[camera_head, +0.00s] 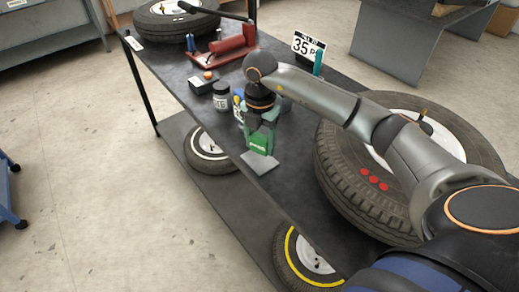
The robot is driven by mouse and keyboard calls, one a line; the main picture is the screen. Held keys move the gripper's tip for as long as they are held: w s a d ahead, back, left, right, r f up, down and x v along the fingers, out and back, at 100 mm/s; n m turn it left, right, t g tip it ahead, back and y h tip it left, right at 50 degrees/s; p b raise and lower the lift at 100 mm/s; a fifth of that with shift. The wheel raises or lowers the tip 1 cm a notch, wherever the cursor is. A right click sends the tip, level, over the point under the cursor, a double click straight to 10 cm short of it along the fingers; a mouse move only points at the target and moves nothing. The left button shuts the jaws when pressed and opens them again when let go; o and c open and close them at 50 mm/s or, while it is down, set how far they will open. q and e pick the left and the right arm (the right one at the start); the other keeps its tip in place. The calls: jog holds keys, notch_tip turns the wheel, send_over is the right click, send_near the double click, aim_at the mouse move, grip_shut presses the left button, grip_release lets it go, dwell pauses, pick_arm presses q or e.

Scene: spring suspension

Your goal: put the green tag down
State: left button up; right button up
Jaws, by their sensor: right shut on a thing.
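The green tag (259,143) is held upright in my right gripper (261,124), which points down over the dark bench top (292,187) near its left long edge. The fingers are shut on the tag's upper part. A grey flat plate (260,162) lies just below and in front of the tag. I cannot tell whether the tag's lower edge touches the bench or the plate. My left gripper does not show.
A dark-lidded jar (221,97), a small black box (201,83) with an orange ball (207,75) and a red tool (226,45) stand behind the gripper. A large tyre (341,178) with red dots fills the right. A "35" sign (307,46) stands at the back.

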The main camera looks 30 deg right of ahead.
aim_at(259, 151)
jog(key=shift+w+d+f, duration=0.1)
jog(key=shift+w+f, duration=0.15)
jog(key=shift+f, duration=0.1)
notch_tip(259, 151, down, 3)
jog(key=shift+w+f+p, duration=0.1)
jog(key=shift+p, duration=0.2)
jog(key=shift+f, duration=0.1)
jog(key=shift+f, duration=0.1)
jog(key=o, duration=1.3)
jog(key=shift+d, duration=0.1)
